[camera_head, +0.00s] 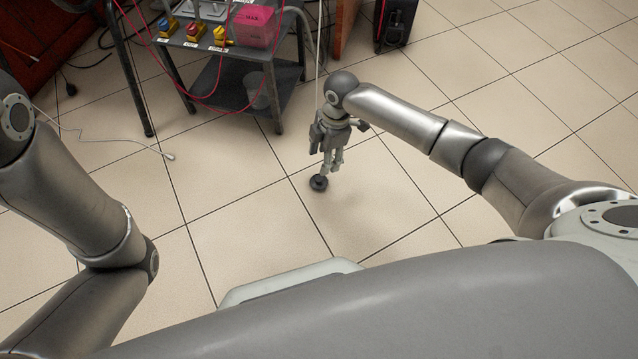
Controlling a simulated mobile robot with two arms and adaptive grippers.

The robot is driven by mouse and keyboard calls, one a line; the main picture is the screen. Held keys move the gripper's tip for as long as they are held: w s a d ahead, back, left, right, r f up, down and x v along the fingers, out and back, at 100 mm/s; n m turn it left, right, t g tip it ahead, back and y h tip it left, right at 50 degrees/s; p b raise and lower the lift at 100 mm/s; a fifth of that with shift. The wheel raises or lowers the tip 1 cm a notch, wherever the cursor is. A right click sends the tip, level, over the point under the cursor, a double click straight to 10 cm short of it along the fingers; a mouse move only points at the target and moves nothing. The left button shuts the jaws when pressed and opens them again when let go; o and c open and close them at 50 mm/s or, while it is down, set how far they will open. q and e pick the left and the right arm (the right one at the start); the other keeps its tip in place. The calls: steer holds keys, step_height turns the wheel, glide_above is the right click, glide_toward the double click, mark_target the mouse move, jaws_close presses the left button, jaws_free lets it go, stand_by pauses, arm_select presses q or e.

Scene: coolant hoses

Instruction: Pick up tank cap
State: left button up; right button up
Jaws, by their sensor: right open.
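The tank cap appears to be the small dark round piece (319,183) low on the tiled floor, near the middle of the view. My right gripper (332,168) points down just above and slightly to the right of it. Its fingers are open, with the fingertips close to the cap's upper edge. I cannot tell whether they touch it. My left arm comes in at the left edge, but its gripper is out of view.
A dark metal cart (228,92) stands behind, with a pink box (254,26), red and yellow connectors and red cables on it. A thin pale cable with a plug (168,156) lies on the floor at left. The tiled floor to the right is clear.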

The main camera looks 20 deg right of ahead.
steer(key=b, duration=0.3)
glide_above(320, 178)
steer(key=f, duration=0.4)
steer(key=shift+w+d+f, duration=0.15)
steer(key=shift+d+f, duration=0.05)
steer(key=shift+d, duration=0.2)
steer(key=f+b, duration=0.5)
steer(key=shift+a, duration=0.4)
steer(key=shift+r, duration=0.1)
steer(key=c, duration=1)
